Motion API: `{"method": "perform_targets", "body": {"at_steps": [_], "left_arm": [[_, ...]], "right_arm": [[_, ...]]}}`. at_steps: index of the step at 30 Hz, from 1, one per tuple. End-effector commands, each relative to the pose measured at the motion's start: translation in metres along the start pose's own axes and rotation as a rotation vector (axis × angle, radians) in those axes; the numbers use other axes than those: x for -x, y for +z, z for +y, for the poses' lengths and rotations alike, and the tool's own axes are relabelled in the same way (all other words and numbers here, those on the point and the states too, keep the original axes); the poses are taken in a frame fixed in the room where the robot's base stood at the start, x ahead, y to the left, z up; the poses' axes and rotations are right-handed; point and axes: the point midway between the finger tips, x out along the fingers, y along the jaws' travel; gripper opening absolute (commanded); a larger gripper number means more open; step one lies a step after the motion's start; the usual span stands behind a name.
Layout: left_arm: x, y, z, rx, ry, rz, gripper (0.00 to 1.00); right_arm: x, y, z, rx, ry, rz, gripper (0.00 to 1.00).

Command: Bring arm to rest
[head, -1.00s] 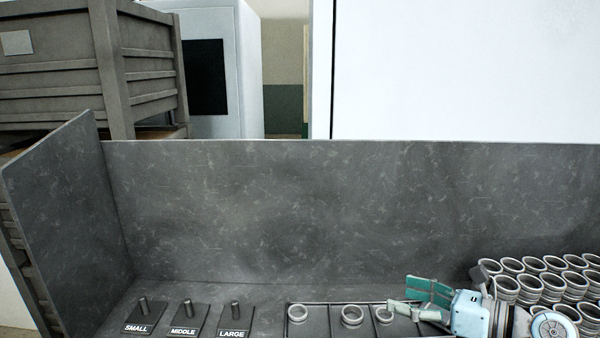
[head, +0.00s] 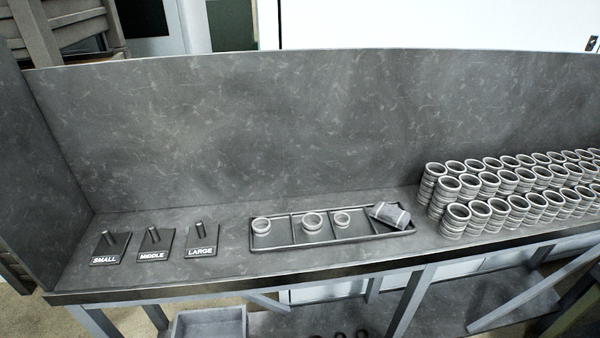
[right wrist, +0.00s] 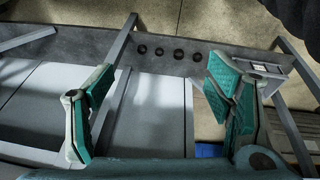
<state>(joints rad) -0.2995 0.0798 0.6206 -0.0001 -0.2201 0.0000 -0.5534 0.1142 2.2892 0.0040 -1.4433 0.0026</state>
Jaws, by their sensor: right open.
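My right gripper (right wrist: 158,105) shows in the right wrist view, its two green-padded fingers wide apart with nothing between them. Below it are the table's lower shelf and frame. Neither gripper shows in the head view now. A grey cylindrical part (head: 390,214) lies tilted in the tray's right end.
Posts labelled SMALL (head: 106,246), MIDDLE (head: 155,244) and LARGE (head: 202,239) stand at the left. Stacks of rings (head: 480,214) fill the right side. A tall back panel (head: 230,130) bounds the table. A grey bin (head: 210,324) and several dark rings (right wrist: 160,51) are below.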

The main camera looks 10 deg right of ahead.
Motion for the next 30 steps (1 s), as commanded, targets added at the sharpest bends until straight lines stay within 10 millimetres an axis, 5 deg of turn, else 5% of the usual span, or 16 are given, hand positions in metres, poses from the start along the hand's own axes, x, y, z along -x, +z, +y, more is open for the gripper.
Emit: {"method": "perform_targets", "body": {"at_steps": [8,13,16,19,30], "left_arm": [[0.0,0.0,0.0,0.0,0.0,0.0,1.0],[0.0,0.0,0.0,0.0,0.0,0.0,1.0],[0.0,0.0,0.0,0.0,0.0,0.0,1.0],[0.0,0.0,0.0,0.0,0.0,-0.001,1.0],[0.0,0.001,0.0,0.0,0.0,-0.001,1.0]], "right_arm": [[-0.132,0.06,0.0,-0.016,0.001,-0.08,0.73],[-0.202,0.149,-0.005,-0.028,-0.003,-0.146,0.73],[-0.218,0.2,-0.009,-0.034,-0.007,-0.176,0.73],[-0.221,0.228,-0.012,-0.037,-0.009,-0.189,0.73],[-0.221,0.237,-0.013,-0.037,-0.009,-0.193,0.73]]}}
